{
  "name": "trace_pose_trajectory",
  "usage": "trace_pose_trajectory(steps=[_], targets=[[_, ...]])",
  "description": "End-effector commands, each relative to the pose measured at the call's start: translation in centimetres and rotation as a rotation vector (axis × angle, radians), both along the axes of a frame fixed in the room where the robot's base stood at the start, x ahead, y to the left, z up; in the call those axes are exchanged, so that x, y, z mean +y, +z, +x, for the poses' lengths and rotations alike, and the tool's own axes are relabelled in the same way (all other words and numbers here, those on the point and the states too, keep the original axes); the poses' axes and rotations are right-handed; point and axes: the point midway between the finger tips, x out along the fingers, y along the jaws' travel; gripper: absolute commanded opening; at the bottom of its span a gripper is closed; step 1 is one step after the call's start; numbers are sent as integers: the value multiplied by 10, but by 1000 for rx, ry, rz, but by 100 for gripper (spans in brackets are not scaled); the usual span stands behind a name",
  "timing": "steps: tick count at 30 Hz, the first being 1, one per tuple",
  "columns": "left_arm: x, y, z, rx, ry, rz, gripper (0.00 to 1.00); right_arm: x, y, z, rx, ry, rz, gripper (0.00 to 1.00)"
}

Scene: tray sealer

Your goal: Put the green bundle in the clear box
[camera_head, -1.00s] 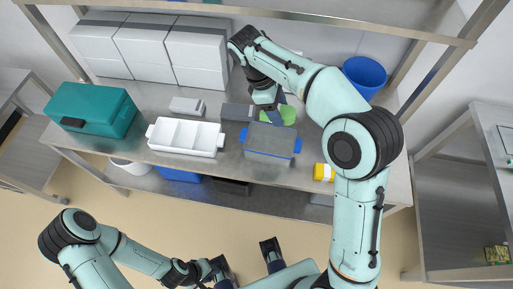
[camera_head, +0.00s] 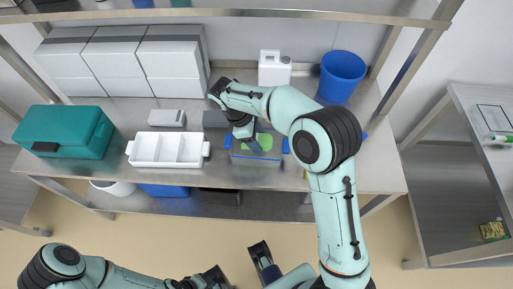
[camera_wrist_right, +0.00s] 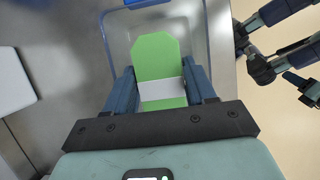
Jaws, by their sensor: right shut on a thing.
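The green bundle (camera_head: 262,143), with a white band around it in the right wrist view (camera_wrist_right: 155,55), is held between the two fingers of my right gripper (camera_wrist_right: 160,75). The clear box (camera_head: 234,158) has blue end handles and stands on the steel table. The bundle is over the box opening, within the rim (camera_wrist_right: 207,35) in the right wrist view. I cannot tell whether it touches the box floor. My right gripper in the head view (camera_head: 252,141) partly hides the box's far side. My left gripper (camera_head: 240,270) is open and empty, low in front of the table.
A white divided tray (camera_head: 168,162), a teal case (camera_head: 62,132) and a grey block (camera_head: 214,119) stand left of the box. A white jug (camera_head: 274,70) and a blue bin (camera_head: 341,75) stand behind. A shelf bar (camera_head: 220,13) crosses above.

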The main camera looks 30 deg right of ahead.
Motion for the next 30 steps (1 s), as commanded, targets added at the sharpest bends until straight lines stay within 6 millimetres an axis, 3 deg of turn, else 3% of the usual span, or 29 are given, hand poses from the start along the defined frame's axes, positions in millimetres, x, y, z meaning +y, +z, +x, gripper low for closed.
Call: trace_pose_trajectory(steps=[10, 24, 25, 30], targets=[[0, -8, 3, -10, 2, 1, 33, 0, -53, -1, 4, 0, -1, 23], [0, -8, 3, -13, 3, 2, 33, 0, -61, 0, 1, 0, -1, 23], [0, -8, 3, -13, 3, 2, 33, 0, -60, 0, 1, 0, -1, 65], [0, -8, 3, -13, 3, 2, 33, 0, -60, 0, 2, 1, 0, 65]])
